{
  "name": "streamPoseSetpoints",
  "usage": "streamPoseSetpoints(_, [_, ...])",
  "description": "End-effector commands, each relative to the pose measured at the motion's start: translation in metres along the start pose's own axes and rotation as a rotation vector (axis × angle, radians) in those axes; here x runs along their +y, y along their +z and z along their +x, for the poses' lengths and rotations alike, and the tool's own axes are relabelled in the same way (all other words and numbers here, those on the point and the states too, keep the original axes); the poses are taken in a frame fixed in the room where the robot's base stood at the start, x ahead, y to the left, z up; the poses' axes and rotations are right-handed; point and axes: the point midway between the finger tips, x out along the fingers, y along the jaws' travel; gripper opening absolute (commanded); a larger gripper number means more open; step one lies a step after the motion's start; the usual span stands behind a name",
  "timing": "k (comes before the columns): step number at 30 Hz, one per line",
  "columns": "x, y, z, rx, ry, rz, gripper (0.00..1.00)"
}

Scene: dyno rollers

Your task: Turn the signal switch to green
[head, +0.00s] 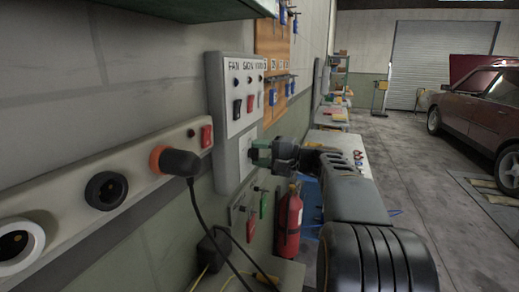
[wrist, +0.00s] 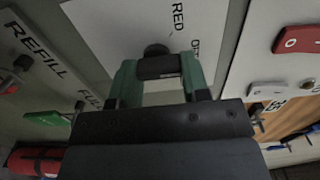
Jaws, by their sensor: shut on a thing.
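The signal switch is a black knob (wrist: 158,66) on a white plate (wrist: 110,25) with the words RED and OFF beside it, seen sideways in the wrist view. No green label shows. My gripper (wrist: 160,72) has green fingers, one on each side of the knob, and is shut on it. In the head view my gripper (head: 261,152) is at the lower part of the grey wall box (head: 216,110), and it hides the knob there. The exact pointing of the knob is hard to tell.
Above the gripper is a panel with rocker switches (head: 238,108). A board with red and green handles (head: 250,224) hangs below, near a red extinguisher (head: 290,220). A socket strip with a plug (head: 178,162) and hanging cable is at left. Open floor (head: 400,170) lies right.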

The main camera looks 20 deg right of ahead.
Motion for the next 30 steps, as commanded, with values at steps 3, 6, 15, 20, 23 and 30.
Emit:
streamPoseSetpoints(3, [-0.0021, -0.0004, -0.0001, 0.000, 0.001, 0.114, 0.19])
streamPoseSetpoints(6, [-0.0020, -0.0005, -0.0001, 0.000, 0.000, 0.208, 0.19])
streamPoseSetpoints(15, [-0.0004, -0.0006, 0.0000, 0.000, 0.000, 0.489, 0.19])
streamPoseSetpoints(20, [0.0006, -0.0003, 0.0000, 0.000, 0.001, 0.618, 0.19])
streamPoseSetpoints(23, [0.0012, -0.0001, 0.0000, 0.000, 0.001, 0.686, 0.19])
streamPoseSetpoints(30, [0.0033, 0.0002, 0.0001, 0.000, 0.001, 0.810, 0.19])
